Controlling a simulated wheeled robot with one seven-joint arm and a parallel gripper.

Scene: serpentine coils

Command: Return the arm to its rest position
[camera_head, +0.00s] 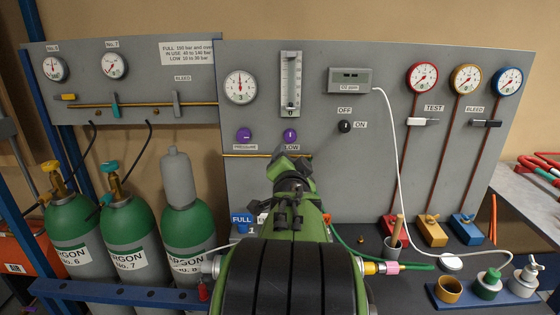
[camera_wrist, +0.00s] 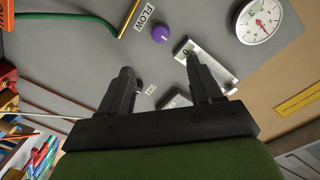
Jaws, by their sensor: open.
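My green arm rises in the lower middle of the head view, in front of the grey gauge panel (camera_head: 340,155). My gripper (camera_head: 288,156) is at its far end, below the purple flow knob (camera_head: 290,136). In the wrist view, the two black fingers of my gripper (camera_wrist: 161,66) stand apart with nothing between them. The panel's flow knob (camera_wrist: 161,34) and white flow tube (camera_wrist: 205,62) show beyond the fingers. The arm hides part of the bench and the lower panel.
Green argon cylinders (camera_head: 128,225) stand at left behind a blue rail (camera_head: 120,294). Three valve blocks, including a yellow one (camera_head: 432,233), sit at right on the dark bench. A white cable (camera_head: 397,150) hangs from the O2 meter (camera_head: 350,80). A holder with cups (camera_head: 487,286) is at lower right.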

